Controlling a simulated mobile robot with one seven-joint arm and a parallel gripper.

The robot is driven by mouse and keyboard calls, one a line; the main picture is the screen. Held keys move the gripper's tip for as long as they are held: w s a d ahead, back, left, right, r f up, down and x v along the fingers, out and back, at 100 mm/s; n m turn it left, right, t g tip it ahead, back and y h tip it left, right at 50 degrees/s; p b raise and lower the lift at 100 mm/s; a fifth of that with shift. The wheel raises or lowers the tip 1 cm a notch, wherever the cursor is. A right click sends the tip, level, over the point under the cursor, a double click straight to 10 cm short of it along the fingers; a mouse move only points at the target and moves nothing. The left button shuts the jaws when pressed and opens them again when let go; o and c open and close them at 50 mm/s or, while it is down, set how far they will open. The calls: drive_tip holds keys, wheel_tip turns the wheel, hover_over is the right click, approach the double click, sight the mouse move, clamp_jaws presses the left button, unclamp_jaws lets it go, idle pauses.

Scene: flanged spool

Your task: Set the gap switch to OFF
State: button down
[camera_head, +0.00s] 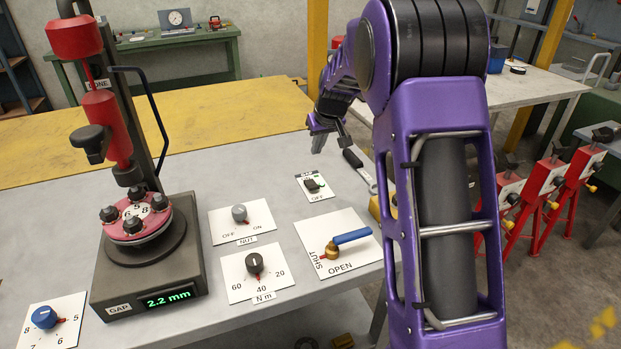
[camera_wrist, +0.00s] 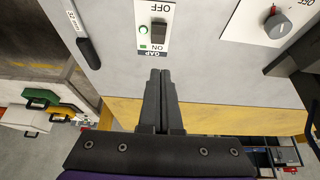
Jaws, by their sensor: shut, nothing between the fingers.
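The gap switch (camera_head: 312,186) is a dark rocker on a small white plate on the grey table, with OFF printed at its near edge. In the wrist view the rocker (camera_wrist: 158,35) stands between OFF at the top and ON and GAP at the bottom. Green marks show beside it, one by the ON label. I cannot tell for sure which way the rocker is tipped. My gripper (camera_head: 330,143) is above the table, beyond the plate in the head view. In the wrist view its fingertips (camera_wrist: 160,72) are together and empty, just below the GAP label.
A NUT knob (camera_head: 239,213), an N m dial (camera_head: 254,263) and a blue-handled valve (camera_head: 348,238) sit on nearby plates. A wrench (camera_head: 358,168) lies right of the switch. The red spool (camera_head: 133,218) stands on a GAP-marked base reading 2.2 mm.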

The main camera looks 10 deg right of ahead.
drive_tip(key=shift+f, duration=0.1)
hover_over(310, 185)
drive_tip(key=f, duration=0.9)
drive_tip(key=shift+s+f, duration=0.15)
drive_tip(key=shift+s, duration=0.2)
drive_tip(key=shift+s+d+f, duration=0.1)
drive_tip(key=shift+s+f, duration=0.15)
drive_tip(key=shift+f, duration=0.3)
drive_tip(key=shift+s+d+f, duration=0.1)
drive_tip(key=shift+s+f, duration=0.15)
drive_tip(key=shift+f, duration=0.25)
drive_tip(key=shift+s+f, duration=0.15)
drive_tip(key=shift+f, duration=0.4)
drive_tip(key=shift+f, duration=0.1)
